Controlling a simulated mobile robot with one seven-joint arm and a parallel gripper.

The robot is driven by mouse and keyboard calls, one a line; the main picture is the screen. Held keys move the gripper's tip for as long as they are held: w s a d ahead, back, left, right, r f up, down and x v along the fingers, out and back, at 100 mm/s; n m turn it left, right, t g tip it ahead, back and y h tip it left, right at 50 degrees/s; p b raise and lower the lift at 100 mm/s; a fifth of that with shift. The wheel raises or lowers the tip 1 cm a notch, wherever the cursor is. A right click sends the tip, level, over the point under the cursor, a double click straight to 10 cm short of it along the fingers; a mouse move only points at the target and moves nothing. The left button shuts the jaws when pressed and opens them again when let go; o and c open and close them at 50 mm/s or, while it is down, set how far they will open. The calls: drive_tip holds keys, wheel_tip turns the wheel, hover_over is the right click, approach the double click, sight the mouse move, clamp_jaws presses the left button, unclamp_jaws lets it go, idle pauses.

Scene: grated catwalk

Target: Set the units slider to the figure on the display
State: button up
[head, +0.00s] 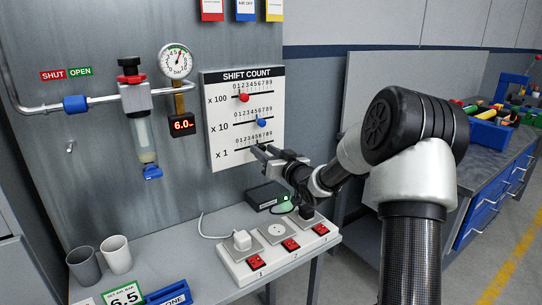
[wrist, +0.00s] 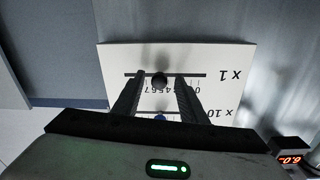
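The white SHIFT COUNT board (head: 221,155) hangs on the grey wall panel with three slider rows. Its units row, marked x 1, is lowest. The dark units knob (wrist: 160,80) shows in the wrist view, near the middle of its bar; its exact digit is unclear. My gripper (head: 263,151) is at that row and hides the knob in the head view. In the wrist view my gripper (wrist: 160,82) is open, one finger on each side of the knob with gaps. The small black display (head: 182,125) shows red figures, apparently 6.0; it also appears inverted in the wrist view (wrist: 290,159).
A red knob (head: 243,97) is on the x 100 row, a blue knob (head: 261,122) on x 10. Below stand a black box (head: 266,195) and a socket strip (head: 235,271). A gauge (head: 176,60) and piping are left. Two cups (head: 117,255) stand on the bench.

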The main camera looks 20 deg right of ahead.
drive_tip(key=p+v, duration=0.2)
drive_tip(key=v, duration=1.5)
drive_tip(key=shift+s+d, duration=0.1)
drive_tip(key=shift+d, duration=0.05)
